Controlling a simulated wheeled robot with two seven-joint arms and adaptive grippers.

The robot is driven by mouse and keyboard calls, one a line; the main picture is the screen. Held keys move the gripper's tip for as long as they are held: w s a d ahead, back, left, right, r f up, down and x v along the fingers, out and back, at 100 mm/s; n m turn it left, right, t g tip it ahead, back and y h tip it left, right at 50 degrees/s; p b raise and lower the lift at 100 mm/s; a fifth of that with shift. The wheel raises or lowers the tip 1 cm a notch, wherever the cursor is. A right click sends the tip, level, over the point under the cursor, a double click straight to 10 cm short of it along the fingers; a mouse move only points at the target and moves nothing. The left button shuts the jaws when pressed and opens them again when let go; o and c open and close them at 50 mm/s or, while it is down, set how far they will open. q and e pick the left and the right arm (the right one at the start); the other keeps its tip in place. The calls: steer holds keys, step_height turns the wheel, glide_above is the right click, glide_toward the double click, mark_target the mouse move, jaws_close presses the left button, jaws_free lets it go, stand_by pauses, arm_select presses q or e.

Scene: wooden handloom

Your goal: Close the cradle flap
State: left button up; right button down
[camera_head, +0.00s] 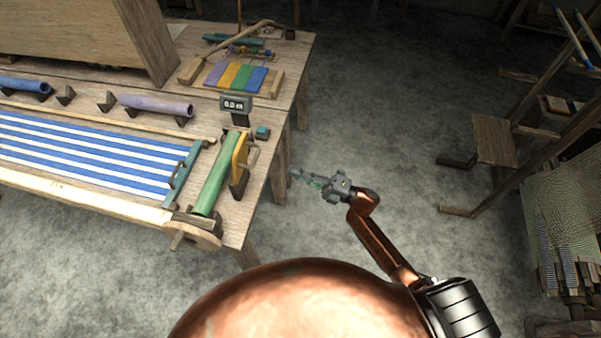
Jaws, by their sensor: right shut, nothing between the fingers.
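A green roller (211,186) lies at the right end of the wooden loom table. An upright yellow plate (239,155), which looks like the cradle flap, stands along the roller's right side on a dark support. I cannot tell from this view how far the flap is open. My right gripper (296,176) is shut and empty. It hangs over the floor just right of the table edge, apart from the flap, with its fingers pointing left. My left gripper is not in view.
A blue-and-white striped cloth (95,152) is stretched left of the roller. A small display (236,104) and a teal block (262,132) stand behind the flap. A wooden wheel (193,234) sits at the front corner. The floor (390,130) between table and right-hand rack is clear.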

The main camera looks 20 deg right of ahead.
steer(key=p+x, duration=0.1)
steer(key=x, duration=0.8)
steer(key=shift+a+p, duration=0.2)
steer(key=shift+p, duration=0.1)
steer(key=shift+w+r, duration=0.15)
steer(key=shift+r, duration=0.05)
